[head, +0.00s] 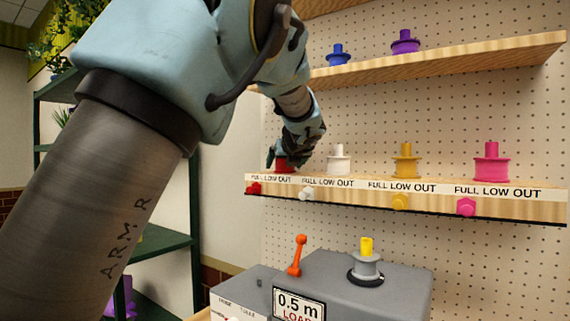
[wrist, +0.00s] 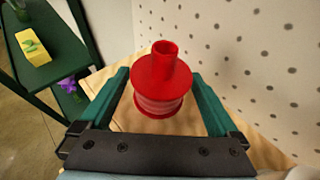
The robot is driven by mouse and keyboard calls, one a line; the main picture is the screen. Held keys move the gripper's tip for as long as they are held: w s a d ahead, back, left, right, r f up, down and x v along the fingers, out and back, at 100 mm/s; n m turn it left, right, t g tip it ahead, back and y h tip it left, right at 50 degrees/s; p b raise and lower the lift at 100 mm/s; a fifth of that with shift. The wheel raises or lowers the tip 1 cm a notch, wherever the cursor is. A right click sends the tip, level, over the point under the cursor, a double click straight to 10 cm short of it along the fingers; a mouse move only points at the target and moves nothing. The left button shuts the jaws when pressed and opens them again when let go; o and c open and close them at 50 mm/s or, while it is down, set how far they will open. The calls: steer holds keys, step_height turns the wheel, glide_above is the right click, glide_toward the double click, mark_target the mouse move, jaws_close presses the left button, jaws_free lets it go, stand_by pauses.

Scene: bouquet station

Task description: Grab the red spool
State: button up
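The red spool (wrist: 162,80) stands on the lower wooden shelf, between the two open fingers of my gripper (wrist: 164,92) in the wrist view. A gap shows between the spool and the finger on each side. In the head view my gripper (head: 284,160) reaches down to the left end of the shelf and hides most of the red spool (head: 283,166).
White (head: 339,160), yellow (head: 405,163) and pink (head: 491,164) spools stand to the right on the same shelf (head: 540,205). Blue and purple spools sit on the upper shelf (head: 470,65). A grey machine (head: 390,300) is below. A pegboard wall (head: 460,120) is behind.

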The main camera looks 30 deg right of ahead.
steer(key=c, duration=1.1)
steer(key=shift+c, duration=0.2)
steer(key=shift+r, duration=0.2)
